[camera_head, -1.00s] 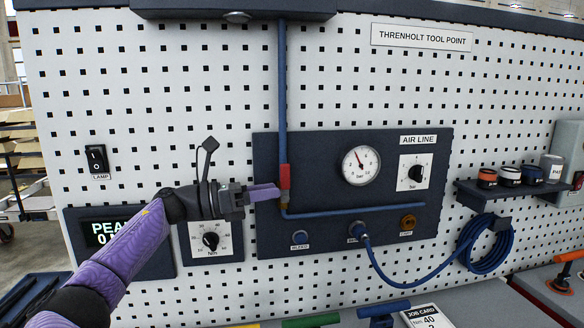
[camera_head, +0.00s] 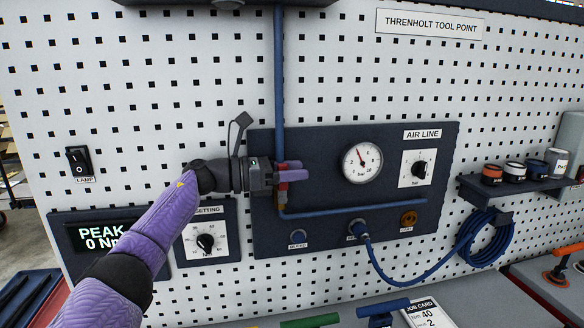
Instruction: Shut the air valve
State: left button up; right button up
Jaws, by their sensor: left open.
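The air valve's red lever (camera_head: 282,187) stands upright, in line with the blue vertical pipe (camera_head: 280,90) at the left of the dark air line panel. My left gripper (camera_head: 293,172) reaches in from the left at the lever. Its purple fingers are open and overlap the lever's upper part in the picture. The fingers hide some of the lever, and I cannot tell whether they touch it. The round pressure gauge (camera_head: 362,161) is on the panel to the right. My right gripper is not in view.
A pressure regulator knob (camera_head: 418,170) is right of the gauge. A blue hose (camera_head: 410,277) runs from the panel's lower port to a coil (camera_head: 485,240). Small pots stand on a shelf (camera_head: 515,189).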

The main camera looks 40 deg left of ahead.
pick_arm(q)
grip_shut()
dwell(1.3)
